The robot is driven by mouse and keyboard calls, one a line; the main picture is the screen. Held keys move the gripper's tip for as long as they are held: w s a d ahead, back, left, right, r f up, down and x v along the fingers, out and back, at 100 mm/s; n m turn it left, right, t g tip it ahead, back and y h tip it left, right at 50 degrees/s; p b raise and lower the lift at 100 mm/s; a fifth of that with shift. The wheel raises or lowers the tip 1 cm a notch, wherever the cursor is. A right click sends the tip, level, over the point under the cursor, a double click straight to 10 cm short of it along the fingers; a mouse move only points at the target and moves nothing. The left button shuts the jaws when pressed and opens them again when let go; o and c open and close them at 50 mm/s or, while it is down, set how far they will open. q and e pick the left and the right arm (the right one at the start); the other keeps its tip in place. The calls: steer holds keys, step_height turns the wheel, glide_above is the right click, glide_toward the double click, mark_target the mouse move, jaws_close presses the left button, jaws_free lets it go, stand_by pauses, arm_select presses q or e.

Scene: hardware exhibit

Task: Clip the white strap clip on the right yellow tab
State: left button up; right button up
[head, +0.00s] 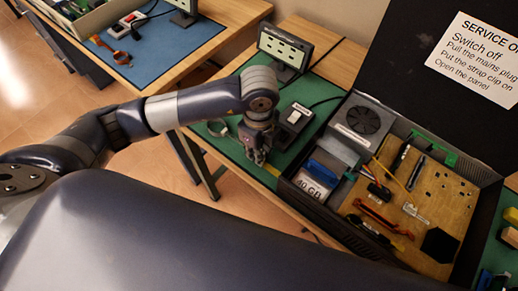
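A greyish looped band (218,129), possibly the strap, lies on the mat left of the gripper. I cannot make out the white strap clip for certain. My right gripper is not in view.
The open case holds a fan unit (362,121), a blue-handled "40 GB" drive (319,174) and a tan board (437,190). Its raised dark lid carries a sign (480,55). A small monitor (285,46) stands behind. Another table with a blue mat (150,50) is at upper left.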

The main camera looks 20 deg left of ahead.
arm_select(q)
steer(key=shift+f, duration=0.35)
steer(key=shift+f+b, duration=0.3)
steer(key=shift+b, duration=0.1)
steer(key=o, duration=0.8)
steer(key=shift+o, duration=0.6)
steer(key=shift+o, duration=1.1)
steer(key=shift+r+p, duration=0.4)
steer(key=shift+r, duration=0.15)
